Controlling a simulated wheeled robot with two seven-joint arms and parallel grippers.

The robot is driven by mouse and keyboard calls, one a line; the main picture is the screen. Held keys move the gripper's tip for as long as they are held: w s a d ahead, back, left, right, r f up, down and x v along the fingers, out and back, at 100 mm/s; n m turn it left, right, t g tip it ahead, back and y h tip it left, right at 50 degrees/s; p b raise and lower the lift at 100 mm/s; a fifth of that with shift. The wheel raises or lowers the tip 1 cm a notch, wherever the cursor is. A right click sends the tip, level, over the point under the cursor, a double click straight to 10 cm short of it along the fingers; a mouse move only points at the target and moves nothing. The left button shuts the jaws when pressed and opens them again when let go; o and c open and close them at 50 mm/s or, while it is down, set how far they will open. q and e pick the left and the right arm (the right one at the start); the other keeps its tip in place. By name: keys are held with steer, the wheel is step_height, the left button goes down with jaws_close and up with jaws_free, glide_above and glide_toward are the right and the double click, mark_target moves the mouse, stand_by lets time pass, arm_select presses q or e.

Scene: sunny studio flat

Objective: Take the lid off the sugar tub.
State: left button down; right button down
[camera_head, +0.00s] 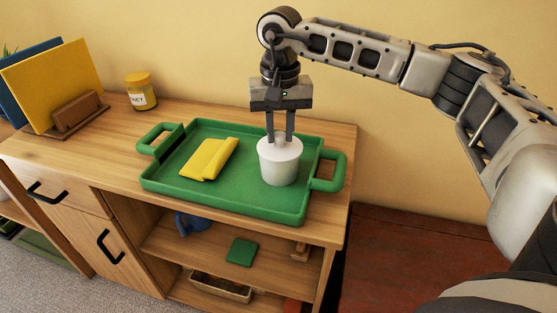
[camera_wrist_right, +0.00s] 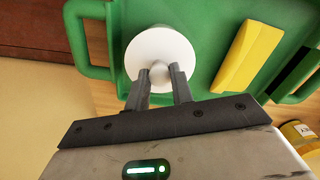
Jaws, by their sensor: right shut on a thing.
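The white sugar tub (camera_head: 279,170) stands upright on the right part of a green tray (camera_head: 240,202). Its white lid (camera_head: 268,148) sits on top, with a small round knob (camera_wrist_right: 160,73) in the middle. My right gripper (camera_head: 280,137) comes down from above and is shut on the lid's knob, one finger on either side. In the right wrist view the round lid (camera_wrist_right: 150,48) hides the tub below it. My left gripper is not in view.
A folded yellow cloth (camera_head: 208,158) lies on the tray, left of the tub. A yellow-lidded jar (camera_head: 140,92) and a wooden rack (camera_head: 78,112) with boards stand at the back left of the wooden cabinet (camera_head: 325,215). Shelves below hold a green item (camera_head: 242,252).

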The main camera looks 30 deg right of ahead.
mark_target(280, 134)
steer(key=shift+r, duration=0.1)
steer(key=shift+r+p, duration=1.85)
steer(key=shift+r, duration=0.55)
